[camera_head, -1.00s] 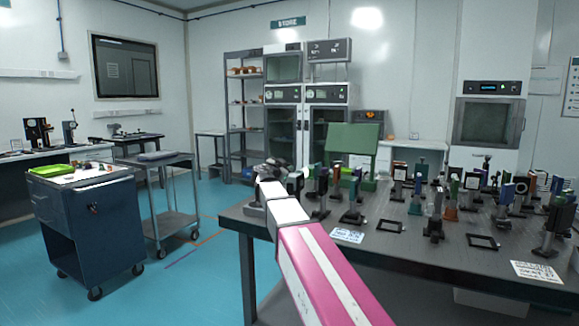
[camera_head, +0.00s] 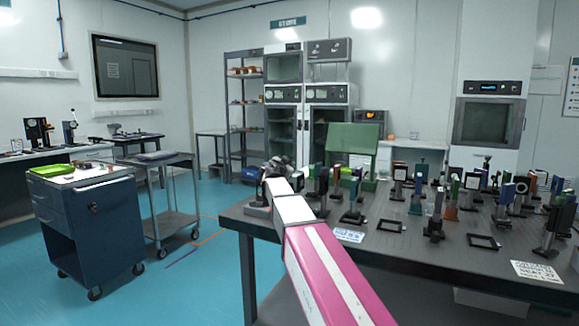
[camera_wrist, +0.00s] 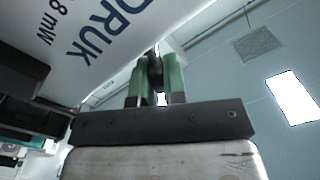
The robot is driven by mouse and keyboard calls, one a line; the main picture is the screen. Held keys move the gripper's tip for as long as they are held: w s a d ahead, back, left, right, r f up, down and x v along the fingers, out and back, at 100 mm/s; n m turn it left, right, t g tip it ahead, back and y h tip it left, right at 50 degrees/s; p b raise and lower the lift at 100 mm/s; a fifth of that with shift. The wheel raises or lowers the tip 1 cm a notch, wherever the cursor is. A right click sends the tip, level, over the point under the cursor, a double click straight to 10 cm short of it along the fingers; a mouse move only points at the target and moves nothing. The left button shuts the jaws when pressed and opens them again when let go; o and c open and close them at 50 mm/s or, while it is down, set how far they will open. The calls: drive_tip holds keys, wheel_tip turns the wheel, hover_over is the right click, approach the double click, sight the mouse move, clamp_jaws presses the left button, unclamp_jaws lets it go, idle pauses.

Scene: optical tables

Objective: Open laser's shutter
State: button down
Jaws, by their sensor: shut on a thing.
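In the wrist view, a white housing with dark lettering "DRUK" and "8 mW" (camera_wrist: 62,38) fills the upper left; it looks like the laser. My gripper (camera_wrist: 156,60) has two green fingers closed on a small dark knob-like piece (camera_wrist: 154,74) beside the housing's edge. This piece may be the shutter's handle; how it joins the housing is hidden. In the head view, my gripper (camera_head: 277,167) is small and dark at the left end of the optical table (camera_head: 400,262). The laser cannot be made out clearly there, behind my arm.
Several posts with optics stand close on the table to the right of my arm, including a blue-faced mount (camera_head: 507,192). A green panel (camera_head: 352,139) stands behind.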

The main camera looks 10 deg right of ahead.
drive_tip(key=shift+a+n, duration=0.1)
drive_tip(key=shift+n, duration=0.2)
drive_tip(key=n, duration=0.1)
drive_tip(key=a+n, duration=0.1)
drive_tip(key=n, duration=0.1)
drive_tip(key=w+n, duration=0.1)
drive_tip(key=n, duration=0.1)
drive_tip(key=shift+a+r, duration=0.15)
drive_tip(key=shift+r, duration=0.1)
drive_tip(key=n, duration=0.3)
drive_tip(key=shift+w+a+n, duration=0.3)
drive_tip(key=shift+w+a, duration=0.05)
drive_tip(key=shift+a, duration=0.05)
drive_tip(key=shift+w+a+f+n, duration=0.1)
drive_tip(key=shift+a+f+n, duration=0.1)
drive_tip(key=shift+n, duration=0.5)
drive_tip(key=shift+w+a+f+n, duration=0.1)
drive_tip(key=shift+a+n, duration=0.05)
drive_tip(key=shift+n, duration=0.55)
drive_tip(key=c, duration=1.2)
unclamp_jaws()
